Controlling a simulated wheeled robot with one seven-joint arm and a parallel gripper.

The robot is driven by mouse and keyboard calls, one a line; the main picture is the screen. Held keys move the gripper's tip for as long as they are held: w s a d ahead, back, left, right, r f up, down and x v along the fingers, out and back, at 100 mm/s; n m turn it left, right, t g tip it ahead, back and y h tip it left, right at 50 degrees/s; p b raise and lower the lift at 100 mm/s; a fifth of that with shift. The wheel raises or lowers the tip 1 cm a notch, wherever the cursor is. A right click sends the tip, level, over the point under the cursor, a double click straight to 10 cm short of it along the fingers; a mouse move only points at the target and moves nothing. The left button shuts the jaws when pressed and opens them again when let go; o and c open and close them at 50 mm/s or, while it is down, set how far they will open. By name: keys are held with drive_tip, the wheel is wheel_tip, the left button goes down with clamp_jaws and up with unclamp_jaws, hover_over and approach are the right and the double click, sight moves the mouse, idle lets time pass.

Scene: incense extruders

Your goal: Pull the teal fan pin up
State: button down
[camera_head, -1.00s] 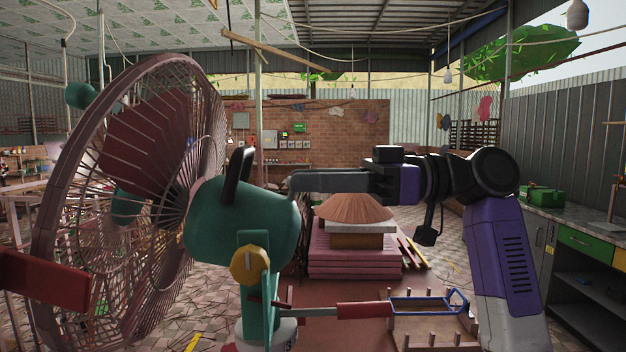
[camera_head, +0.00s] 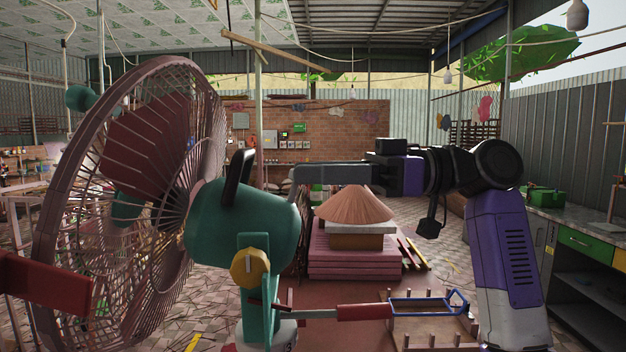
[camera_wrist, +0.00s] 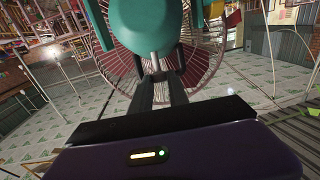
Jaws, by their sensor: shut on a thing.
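The fan (camera_head: 130,190) stands at the left with a teal motor housing (camera_head: 240,225), a dark handle on top and a yellow knob on its teal neck. My gripper (camera_head: 294,182) reaches in from the right, its fingertips at the upper right edge of the housing. In the wrist view my gripper (camera_wrist: 156,80) is shut on a slim silvery pin (camera_wrist: 155,62), which stands out from the teal housing (camera_wrist: 148,25). In the head view the pin is not distinguishable, and its inner end is hidden.
A red-gripped tool (camera_head: 362,312) and a blue-handled frame (camera_head: 428,303) lie below my arm. A pink stack with a cone of incense (camera_head: 355,207) stands behind. A counter (camera_head: 585,230) runs along the right.

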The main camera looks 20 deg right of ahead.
drive_tip(key=shift+d+r, duration=0.15)
drive_tip(key=shift+r, duration=0.2)
drive_tip(key=c, duration=1.3)
unclamp_jaws()
drive_tip(key=shift+f, duration=0.1)
drive_tip(key=b+v, duration=0.2)
drive_tip(key=v, duration=0.5)
drive_tip(key=shift+d, duration=0.35)
drive_tip(key=shift+s, duration=0.1)
